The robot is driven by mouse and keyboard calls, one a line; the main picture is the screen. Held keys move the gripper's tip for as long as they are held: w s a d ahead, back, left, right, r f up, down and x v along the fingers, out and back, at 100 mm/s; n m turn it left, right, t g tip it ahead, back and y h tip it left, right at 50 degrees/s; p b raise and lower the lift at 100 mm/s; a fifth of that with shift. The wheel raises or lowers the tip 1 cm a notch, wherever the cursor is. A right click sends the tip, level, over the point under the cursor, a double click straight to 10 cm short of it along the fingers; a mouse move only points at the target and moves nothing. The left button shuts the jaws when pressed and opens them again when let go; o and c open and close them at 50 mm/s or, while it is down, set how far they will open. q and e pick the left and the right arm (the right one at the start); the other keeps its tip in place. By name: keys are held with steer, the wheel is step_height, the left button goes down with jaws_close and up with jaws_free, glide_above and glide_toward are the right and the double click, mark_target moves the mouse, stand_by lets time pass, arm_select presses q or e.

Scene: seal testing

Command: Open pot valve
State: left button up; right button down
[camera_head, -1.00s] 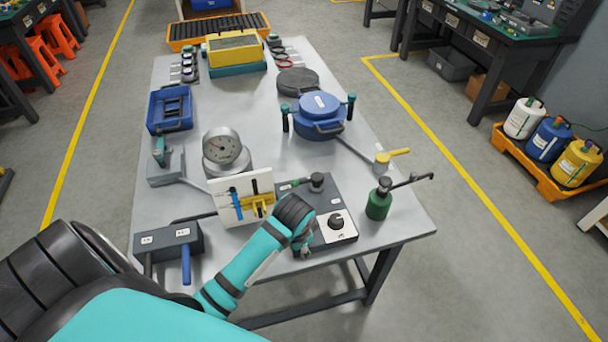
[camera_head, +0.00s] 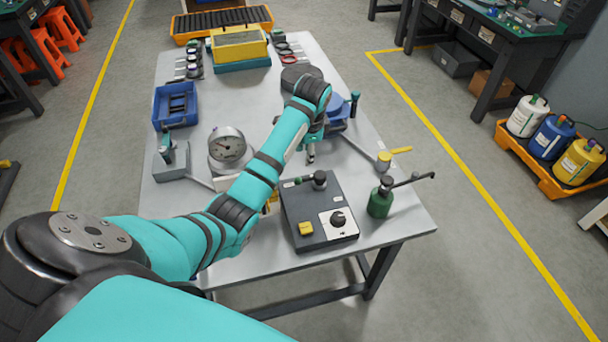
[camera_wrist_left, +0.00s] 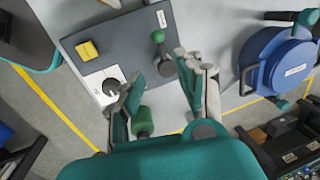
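The blue pot (camera_head: 336,112) stands right of the table's middle, partly hidden in the head view behind my left arm. Its round lid and green-ended handles show in the wrist view (camera_wrist_left: 285,62). A pipe runs from the pot to a valve (camera_head: 383,160) with a yellow lever (camera_head: 400,150), turned to the right. My left gripper (camera_head: 310,153) points down, left of the valve and in front of the pot, apart from both. In the wrist view its fingers (camera_wrist_left: 165,75) are spread with nothing held. My right gripper is out of view.
A dark control box (camera_head: 320,215) with a knob and yellow button lies at the front. A green bottle (camera_head: 380,202) with a lever stands beside it. The table's right edge is near the valve.

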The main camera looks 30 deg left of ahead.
mark_target(304, 179)
arm_select(q)
steer(key=f, duration=0.4)
steer(key=w+a+f, duration=0.1)
steer(key=f, duration=0.3)
steer(key=a+f, duration=0.1)
steer(key=f, duration=0.4)
steer(key=shift+w+f+p, duration=0.1)
steer(key=shift+w+p, duration=0.25)
steer(key=shift+w, duration=0.05)
jaws_close()
